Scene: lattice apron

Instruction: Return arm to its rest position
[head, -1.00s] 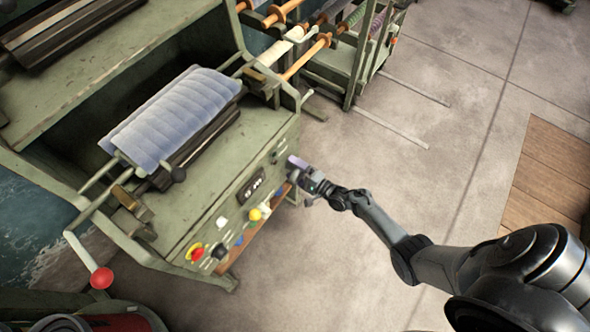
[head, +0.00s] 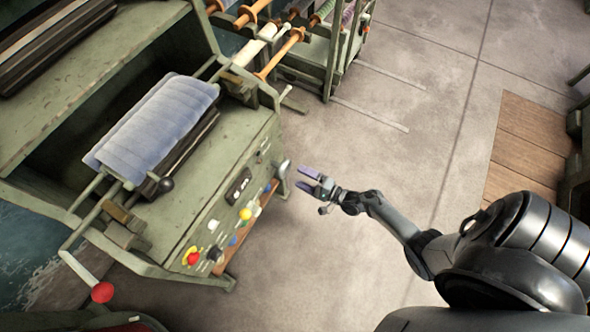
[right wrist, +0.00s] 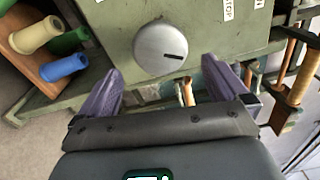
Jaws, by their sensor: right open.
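My right gripper (head: 313,182) is open and empty in the head view, in the clear space right of the green machine's control panel (head: 222,213). Its purple fingers also show spread apart in the right wrist view (right wrist: 165,85). A round grey knob (right wrist: 160,47) on the green panel is in front of the fingers there; nothing is between them in the head view. The knob shows in the head view (head: 283,172) at the panel's right end, apart from the fingers. My left gripper is not in view.
The green machine carries a grey-blue padded roll (head: 155,125), a red-knobbed crank (head: 102,292) and several coloured buttons. Spools (right wrist: 37,34) stand on a wooden shelf below the panel. A rack with rollers (head: 335,50) stands behind. Concrete floor (head: 400,150) is open to the right.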

